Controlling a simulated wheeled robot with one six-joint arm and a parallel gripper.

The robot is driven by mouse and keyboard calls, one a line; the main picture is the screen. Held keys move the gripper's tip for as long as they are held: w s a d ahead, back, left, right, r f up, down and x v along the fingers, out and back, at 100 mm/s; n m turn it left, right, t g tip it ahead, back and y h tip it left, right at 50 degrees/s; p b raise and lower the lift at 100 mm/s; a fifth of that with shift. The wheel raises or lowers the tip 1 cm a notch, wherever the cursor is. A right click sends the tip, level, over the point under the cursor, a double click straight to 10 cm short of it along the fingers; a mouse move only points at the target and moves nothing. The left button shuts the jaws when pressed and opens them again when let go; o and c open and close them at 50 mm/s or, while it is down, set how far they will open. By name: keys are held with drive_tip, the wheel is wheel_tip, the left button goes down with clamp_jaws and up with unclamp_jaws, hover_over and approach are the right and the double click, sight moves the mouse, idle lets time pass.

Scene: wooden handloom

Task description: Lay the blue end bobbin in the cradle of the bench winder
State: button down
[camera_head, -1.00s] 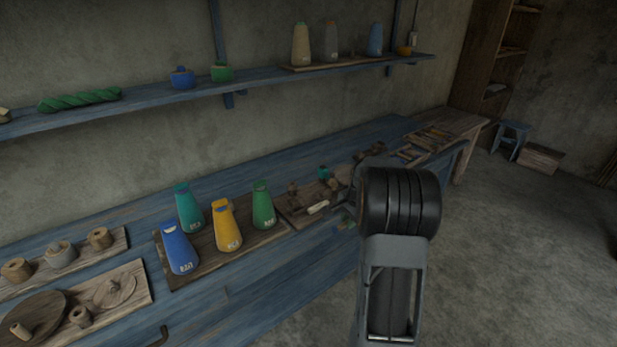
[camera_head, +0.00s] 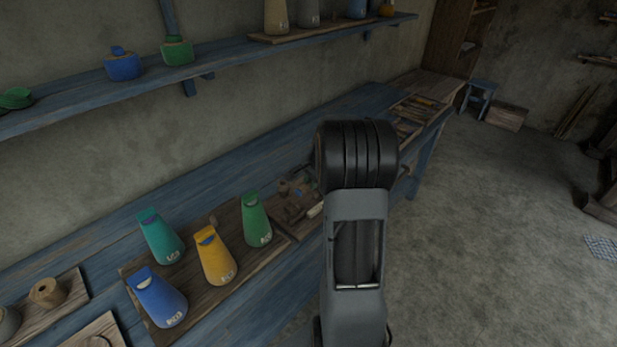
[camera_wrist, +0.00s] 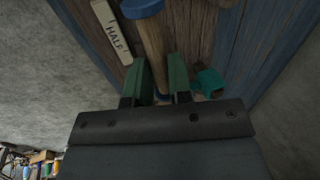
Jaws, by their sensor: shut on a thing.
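The blue end bobbin (camera_wrist: 151,36) shows in the wrist view as a wooden shaft with a blue end at the top. My gripper (camera_wrist: 161,72) has its green fingers on both sides of the shaft and is shut on it. Wooden boards lie below; I cannot tell the gap between them and the bobbin. In the head view my arm hides the gripper and bobbin. Wooden fittings (camera_head: 294,197), perhaps the bench winder, stand on a board beside my arm, partly hidden. I cannot make out the cradle.
A white label reading HALF (camera_wrist: 111,31) and a teal piece (camera_wrist: 207,82) lie near the gripper. Blue (camera_head: 158,299), yellow (camera_head: 214,257), teal (camera_head: 160,237) and green (camera_head: 256,221) cones stand on a tray at the left.

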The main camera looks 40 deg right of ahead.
drive_tip(key=shift+f+b, duration=2.45)
drive_tip(key=shift+f, duration=0.95)
drive_tip(key=c, duration=1)
unclamp_jaws()
drive_tip(key=shift+o, duration=0.2)
drive_tip(key=p+v, duration=0.1)
drive_tip(key=v, duration=1.3)
